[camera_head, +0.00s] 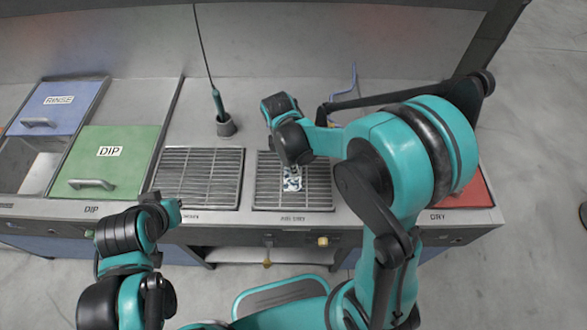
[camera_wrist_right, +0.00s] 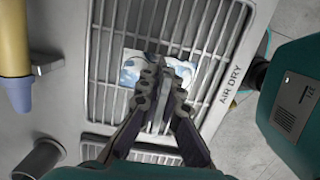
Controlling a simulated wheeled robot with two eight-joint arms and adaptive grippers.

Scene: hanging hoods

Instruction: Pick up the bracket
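The bracket (camera_head: 292,180) is a small shiny white-and-blue piece over the air-dry grate (camera_head: 318,201). In the right wrist view the bracket (camera_wrist_right: 132,68) shows on both sides of my right gripper (camera_wrist_right: 163,82), with its middle hidden by the fingertips. The fingers are close together, with a narrow grey strip between them. I cannot tell whether they grip the bracket or whether it is lifted off the bars. In the head view, my right arm hides most of this gripper. My left gripper (camera_head: 170,207) is at the bench's front edge, away from the bracket; its fingers are unclear.
A second grate (camera_head: 200,178) lies left of the air-dry one. A green DIP lid (camera_head: 112,150) and a blue RINSE lid (camera_head: 60,108) are farther left. A dark-tipped hanging tool stands in a grey cup (camera_head: 226,126). A red panel (camera_head: 470,188) is at right.

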